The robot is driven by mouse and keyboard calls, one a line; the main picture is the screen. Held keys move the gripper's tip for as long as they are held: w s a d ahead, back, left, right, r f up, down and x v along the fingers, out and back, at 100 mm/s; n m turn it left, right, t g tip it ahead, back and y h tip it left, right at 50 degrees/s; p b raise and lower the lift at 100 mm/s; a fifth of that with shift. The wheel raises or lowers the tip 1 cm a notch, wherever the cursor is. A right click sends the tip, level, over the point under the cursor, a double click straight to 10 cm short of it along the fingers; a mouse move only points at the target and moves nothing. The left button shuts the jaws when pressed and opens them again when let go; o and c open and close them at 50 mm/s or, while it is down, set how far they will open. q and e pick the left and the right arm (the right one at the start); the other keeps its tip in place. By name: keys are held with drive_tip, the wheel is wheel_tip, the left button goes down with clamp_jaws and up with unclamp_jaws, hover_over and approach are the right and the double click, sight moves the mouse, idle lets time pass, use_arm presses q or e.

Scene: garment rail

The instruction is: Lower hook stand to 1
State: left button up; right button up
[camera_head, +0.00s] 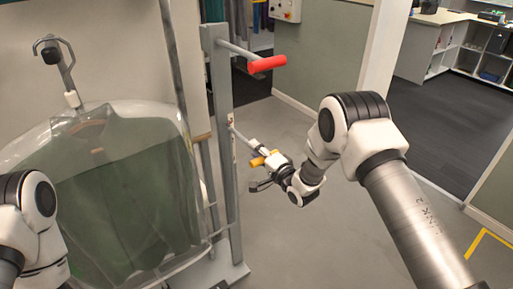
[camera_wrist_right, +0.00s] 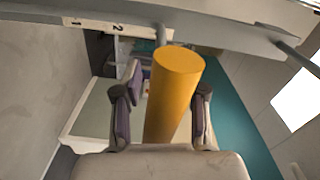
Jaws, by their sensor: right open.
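The hook stand is a grey upright post (camera_head: 225,140) with a red handle (camera_head: 266,64) on an upper bar and a yellow handle (camera_head: 258,161) on a lower one. In the right wrist view the yellow handle (camera_wrist_right: 171,95) is a thick cylinder pointing at the camera. My right gripper (camera_head: 264,172) is open at the yellow handle. Its two purple-padded fingers (camera_wrist_right: 164,112) stand on either side of it, with a visible gap at the left. A rail with the labels 1 and 2 (camera_wrist_right: 98,24) runs behind the handle. My left gripper is out of view.
A dark green garment in a clear cover (camera_head: 120,190) stands at the left, below a metal hook (camera_head: 60,62). The grey floor (camera_head: 330,245) is open right of the stand. A white pillar (camera_head: 384,50) and shelves (camera_head: 460,50) are farther back.

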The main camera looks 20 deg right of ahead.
drive_tip(key=shift+a, duration=0.2)
drive_tip(key=shift+c, duration=0.3)
drive_tip(key=shift+d, duration=0.1)
clamp_jaws()
drive_tip(key=shift+f, duration=0.1)
drive_tip(key=shift+f+b, duration=0.35)
drive_tip(key=shift+b, duration=0.1)
wheel_tip(320, 180, down, 18)
drive_tip(key=b, duration=1.4)
drive_tip(key=shift+r, duration=0.25)
drive_tip(key=shift+s, duration=0.1)
